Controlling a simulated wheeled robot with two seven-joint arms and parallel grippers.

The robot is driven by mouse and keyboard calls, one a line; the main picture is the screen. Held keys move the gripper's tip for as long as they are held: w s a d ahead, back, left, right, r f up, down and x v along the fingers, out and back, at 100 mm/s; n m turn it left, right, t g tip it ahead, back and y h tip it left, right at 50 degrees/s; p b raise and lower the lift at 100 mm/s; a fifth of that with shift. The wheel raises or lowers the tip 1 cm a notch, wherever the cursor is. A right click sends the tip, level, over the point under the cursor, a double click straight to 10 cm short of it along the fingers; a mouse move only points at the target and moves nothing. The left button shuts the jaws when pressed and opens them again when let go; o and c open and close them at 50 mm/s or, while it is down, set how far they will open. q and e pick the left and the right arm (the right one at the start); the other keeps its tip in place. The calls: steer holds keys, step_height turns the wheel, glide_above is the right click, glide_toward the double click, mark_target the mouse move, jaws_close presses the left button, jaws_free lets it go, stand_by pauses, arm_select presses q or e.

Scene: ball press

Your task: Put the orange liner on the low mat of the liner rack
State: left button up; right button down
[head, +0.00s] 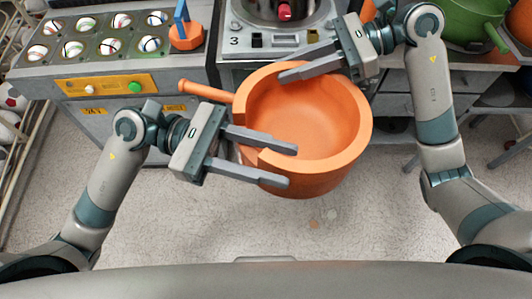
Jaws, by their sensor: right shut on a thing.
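The orange liner (312,112) is a large round pot with a stub handle pointing left. It is held in the air over the floor, in front of the counter. My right gripper (286,68) is shut on its far rim. My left gripper (292,165) is at the near left rim, with its fingers apart, one over the inside and one over the outer wall. I cannot tell whether they touch the liner. I cannot make out the liner rack or its low mat in this view.
A counter with a tray of several round cups (100,38) and an orange knob with a blue handle (186,36) stands at the back left. A machine panel marked 3 (270,42) is behind the liner. A green pot (468,24) is at the right.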

arm_select(q)
jaws_close()
arm_select(e)
steer(key=c, duration=1.5)
jaws_free()
steer(key=shift+d+r, duration=0.1)
steer(key=shift+d, duration=0.05)
steer(key=v, duration=1.1)
steer(key=shift+d+r, duration=0.1)
steer(key=shift+d, duration=0.25)
